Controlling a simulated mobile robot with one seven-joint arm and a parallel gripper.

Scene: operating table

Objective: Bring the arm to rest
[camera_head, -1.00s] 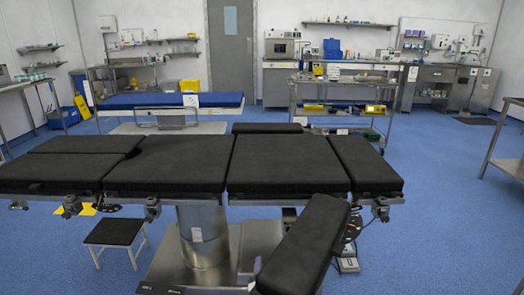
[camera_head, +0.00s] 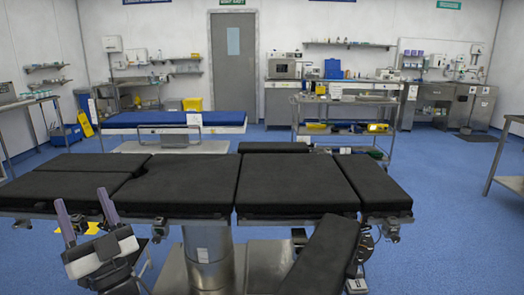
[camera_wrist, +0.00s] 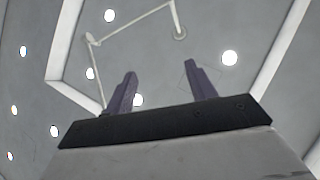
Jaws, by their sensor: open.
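My gripper (camera_head: 85,212) is at the lower left of the head view, with its two purple-grey fingers pointing up and spread apart. It is open and empty. It stands in front of the near left edge of the black operating table (camera_head: 285,187) and hides a small part of it. In the wrist view, my gripper (camera_wrist: 160,85) also shows its two fingers apart with nothing between them. Behind the fingers in that view is the ceiling (camera_wrist: 215,40) with round lights and a pale jointed ceiling arm (camera_wrist: 135,22).
A black padded section (camera_head: 325,255) of the operating table juts toward me at the lower right. A blue-topped stretcher (camera_head: 170,118) and a steel trolley (camera_head: 345,102) stand behind the table. A steel side table (camera_head: 505,160) is at the right edge. Blue floor (camera_head: 440,215) is clear at right.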

